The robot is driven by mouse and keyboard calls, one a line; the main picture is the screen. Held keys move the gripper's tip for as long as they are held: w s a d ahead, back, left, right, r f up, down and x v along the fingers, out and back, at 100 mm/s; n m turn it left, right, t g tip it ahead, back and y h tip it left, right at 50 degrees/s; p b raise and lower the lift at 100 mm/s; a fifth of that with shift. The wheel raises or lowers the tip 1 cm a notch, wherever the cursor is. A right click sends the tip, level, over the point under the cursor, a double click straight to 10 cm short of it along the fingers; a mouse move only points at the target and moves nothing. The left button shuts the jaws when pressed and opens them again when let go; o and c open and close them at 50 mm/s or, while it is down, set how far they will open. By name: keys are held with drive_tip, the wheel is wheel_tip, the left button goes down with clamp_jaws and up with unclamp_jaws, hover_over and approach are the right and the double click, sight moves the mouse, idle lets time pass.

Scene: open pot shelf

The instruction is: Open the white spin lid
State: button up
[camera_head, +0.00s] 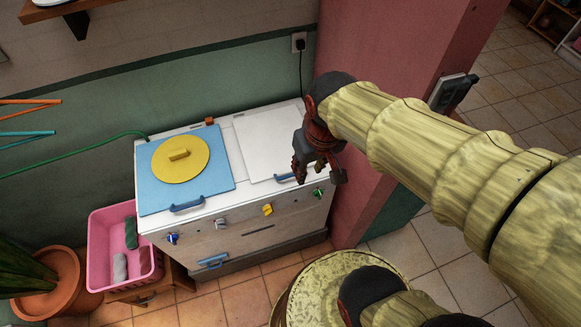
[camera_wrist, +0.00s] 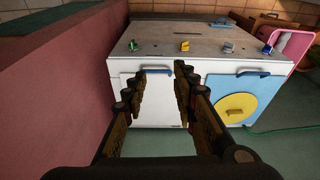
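The white lid (camera_head: 268,145) lies flat and closed on the right half of the top of a white twin-tub machine (camera_head: 230,225). It also shows in the wrist view (camera_wrist: 160,98), where the machine appears upside down. The lid's blue handle (camera_head: 287,177) is at its front edge, partly hidden by my gripper in the head view. My gripper (camera_head: 318,177) is near the lid's front right corner. In the wrist view my gripper (camera_wrist: 161,74) has its fingers apart, with the blue handle (camera_wrist: 153,71) showing between the tips. I cannot tell whether they touch it.
A blue lid (camera_head: 219,180) with a yellow disc (camera_head: 180,159) covers the machine's left half. Several knobs line the front. The pink wall (camera_head: 370,120) stands close on the right. A pink basket (camera_head: 105,245) and a plant pot (camera_head: 50,290) are at left.

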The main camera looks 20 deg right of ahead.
drive_tip(key=w+d+f+n+g+b, duration=0.1)
drive_tip(key=w+f+n+g, duration=0.1)
drive_tip(key=w+f+n, duration=0.45)
drive_tip(key=w+d+f+n+g+b, duration=0.1)
drive_tip(key=w+f+n, duration=0.15)
drive_tip(key=f, duration=0.65)
drive_tip(key=n, duration=0.5)
hover_over(292, 174)
drive_tip(key=shift+s+f, duration=0.2)
drive_tip(key=shift+f, duration=0.1)
drive_tip(key=n, duration=0.3)
drive_tip(key=shift+w+t, duration=0.2)
drive_tip(key=shift+t, duration=0.1)
wheel_tip(292, 174, down, 8)
drive_tip(key=shift+r+b, duration=0.15)
drive_tip(key=shift+b, duration=0.95)
clamp_jaws()
